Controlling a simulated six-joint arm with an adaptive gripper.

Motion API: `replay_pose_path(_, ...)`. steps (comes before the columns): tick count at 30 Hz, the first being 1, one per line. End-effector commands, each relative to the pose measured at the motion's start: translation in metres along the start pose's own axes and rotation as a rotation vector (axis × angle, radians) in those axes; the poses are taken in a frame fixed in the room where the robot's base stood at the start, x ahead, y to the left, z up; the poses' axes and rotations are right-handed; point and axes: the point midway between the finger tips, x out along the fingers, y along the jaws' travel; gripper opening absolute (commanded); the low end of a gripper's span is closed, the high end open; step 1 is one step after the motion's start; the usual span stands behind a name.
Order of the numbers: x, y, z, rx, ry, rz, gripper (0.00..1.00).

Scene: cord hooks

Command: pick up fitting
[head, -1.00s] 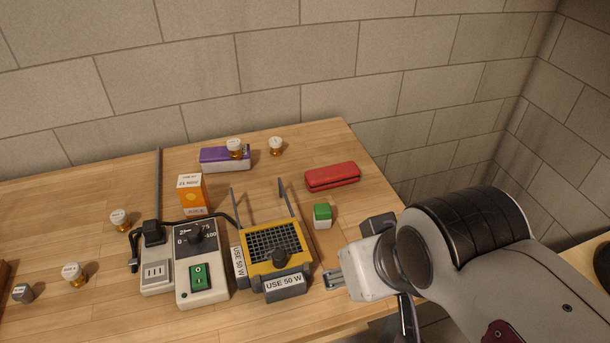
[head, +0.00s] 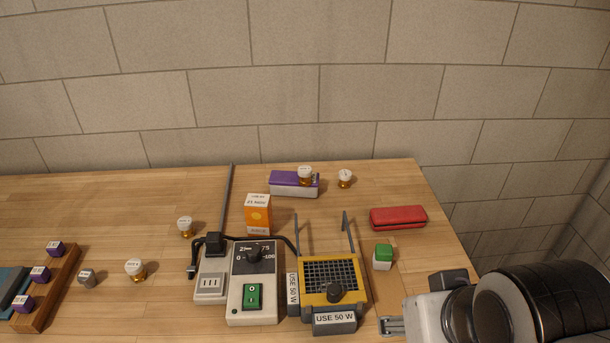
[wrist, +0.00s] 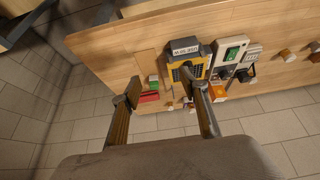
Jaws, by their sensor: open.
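Several small fittings with white labelled tops and brass-coloured bodies are on the wooden table. One fitting (head: 345,179) stands at the back and another (head: 305,175) is at the purple-and-white box. One more (head: 185,227) stands left of the orange box, and another (head: 135,270) is further left and nearer. I cannot read their labels or tell which one the task means. My gripper (head: 392,326) is at the lower right, apart from all of them. In the wrist view my gripper (wrist: 163,88) has its two fingers spread with nothing between them.
A grey control box (head: 253,305) and a yellow gridded device (head: 318,297) with upright prongs stand mid-table. A red case (head: 398,217) and a green-and-white block (head: 383,257) lie right. A wooden rack (head: 50,285) is at left. The left back table is clear.

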Motion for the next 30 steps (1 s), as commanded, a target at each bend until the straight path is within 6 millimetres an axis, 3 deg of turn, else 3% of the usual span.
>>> replay_pose_path(23,0.0,0.0,0.0,0.0,0.001,0.0,0.48)
replay_pose_path(30,0.003,-0.006,-0.018,-0.006,0.025,-0.018,0.48)
